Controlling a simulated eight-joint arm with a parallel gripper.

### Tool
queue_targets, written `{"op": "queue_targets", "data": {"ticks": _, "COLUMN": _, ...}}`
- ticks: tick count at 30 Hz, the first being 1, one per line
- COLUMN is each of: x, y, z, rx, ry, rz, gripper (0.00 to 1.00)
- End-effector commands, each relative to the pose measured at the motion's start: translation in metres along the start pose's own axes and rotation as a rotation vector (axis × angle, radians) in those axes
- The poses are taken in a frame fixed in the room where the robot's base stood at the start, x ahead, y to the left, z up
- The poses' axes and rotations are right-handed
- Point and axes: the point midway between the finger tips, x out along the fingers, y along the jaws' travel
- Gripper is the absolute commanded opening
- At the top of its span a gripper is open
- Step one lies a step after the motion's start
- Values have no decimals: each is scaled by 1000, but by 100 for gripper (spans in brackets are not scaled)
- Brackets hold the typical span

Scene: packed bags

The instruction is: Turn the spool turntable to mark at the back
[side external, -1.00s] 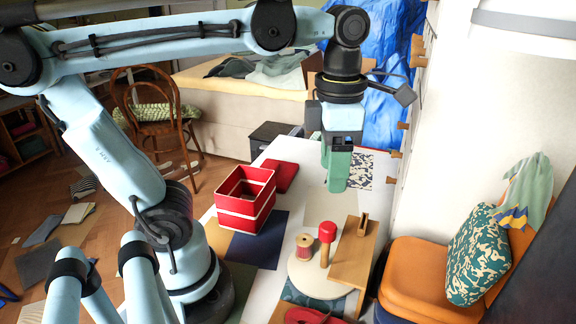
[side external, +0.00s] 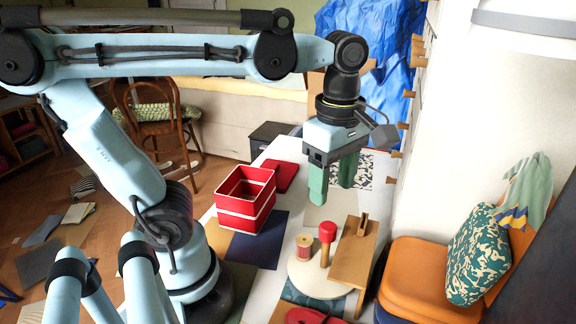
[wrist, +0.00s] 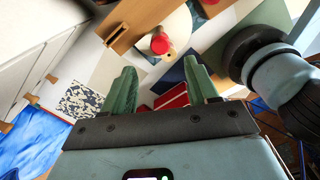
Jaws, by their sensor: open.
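The spool turntable is a round cream disc (side external: 310,282) low on the table in the side external view. A spool wound with reddish thread (side external: 304,250) stands on its left, and a post with a red knob (side external: 327,232) stands near its back right. My gripper (side external: 332,200) is above and behind the turntable, open and empty, its green fingers pointing down. In the wrist view my gripper (wrist: 163,82) shows its fingers apart, with the red knob (wrist: 160,44) beyond them. The disc (wrist: 177,32) shows partly there. I cannot make out the mark.
A wooden board with a slotted block (side external: 354,252) sits close against the turntable's right side. A red box (side external: 245,200) stands to the left, with a flat red piece (side external: 281,176) behind it. A red item (side external: 306,315) lies at the front.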

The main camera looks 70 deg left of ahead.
Motion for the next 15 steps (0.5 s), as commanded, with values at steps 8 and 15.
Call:
{"op": "queue_targets", "data": {"ticks": 8, "x": 41, "y": 0, "z": 0, "rx": -2, "ry": -1, "rz": 1, "gripper": 59}}
{"op": "queue_targets", "data": {"ticks": 15, "x": 71, "y": 0, "z": 0, "rx": -2, "ry": -1, "rz": 1, "gripper": 59}}
